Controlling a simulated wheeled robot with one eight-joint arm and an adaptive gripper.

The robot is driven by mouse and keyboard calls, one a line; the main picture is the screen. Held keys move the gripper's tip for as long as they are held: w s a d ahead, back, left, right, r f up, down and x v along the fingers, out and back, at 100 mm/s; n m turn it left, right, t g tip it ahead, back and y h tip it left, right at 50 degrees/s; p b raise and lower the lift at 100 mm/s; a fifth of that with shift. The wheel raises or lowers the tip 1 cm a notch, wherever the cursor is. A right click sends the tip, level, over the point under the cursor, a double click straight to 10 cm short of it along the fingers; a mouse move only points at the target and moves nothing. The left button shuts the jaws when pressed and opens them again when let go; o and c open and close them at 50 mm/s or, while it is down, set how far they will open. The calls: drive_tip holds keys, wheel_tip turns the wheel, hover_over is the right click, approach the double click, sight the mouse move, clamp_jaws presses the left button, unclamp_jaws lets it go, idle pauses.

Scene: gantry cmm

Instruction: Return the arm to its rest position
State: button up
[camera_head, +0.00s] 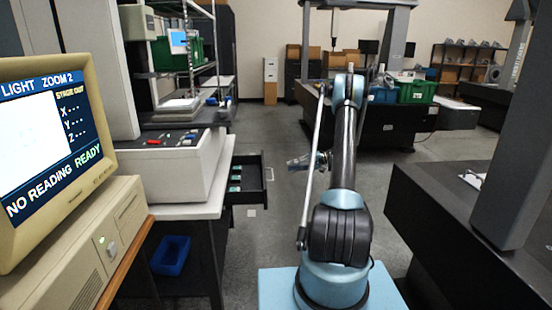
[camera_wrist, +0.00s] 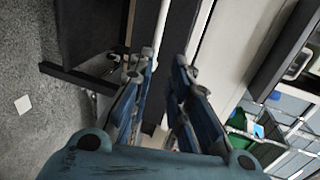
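My arm rises from its light blue base in the middle of the head view, with its upper part standing nearly upright. My gripper (camera_head: 291,163) sticks out to the left of the arm, above the floor of the aisle. In the wrist view my gripper (camera_wrist: 160,64) shows two blue-grey fingers with a gap between them. It is open and holds nothing. The fingertips touch nothing that I can see. Part of the wrist is hidden behind the arm in the head view.
An open drawer (camera_head: 265,182) juts from the left bench towards the aisle. A monitor (camera_head: 50,140) reading "READY" stands close at left. A dark table (camera_head: 450,235) with a grey column (camera_head: 508,150) is at right. A green bin (camera_head: 416,92) sits behind. Floor is clear mid-aisle.

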drive_tip(key=s+a+r+m+h, duration=0.1)
drive_tip(key=s+a+r+h, duration=0.2)
drive_tip(key=s+r, duration=0.4)
drive_tip(key=s+a+r+h, duration=0.25)
drive_tip(key=s+r, duration=0.35)
drive_tip(key=r, duration=0.4)
drive_tip(key=s+a+r+h, duration=0.1)
drive_tip(key=s+r+h, duration=0.1)
drive_tip(key=s, duration=0.6)
drive_tip(key=s+r+h, duration=0.2)
drive_tip(key=s, duration=0.6)
drive_tip(key=s+d+f+h, duration=0.2)
drive_tip(key=s+f, duration=0.1)
drive_tip(key=s, duration=0.5)
drive_tip(key=s+d+f+t+h, duration=0.1)
drive_tip(key=s+d+f+h, duration=0.1)
drive_tip(key=s, duration=0.6)
drive_tip(key=s+d+f+n+t+h, duration=0.1)
drive_tip(key=s+d+f+h, duration=0.1)
drive_tip(key=s+f, duration=0.3)
drive_tip(key=s+d, duration=0.1)
drive_tip(key=s, duration=0.2)
drive_tip(key=shift+s+d, duration=0.25)
drive_tip(key=shift+s, duration=0.05)
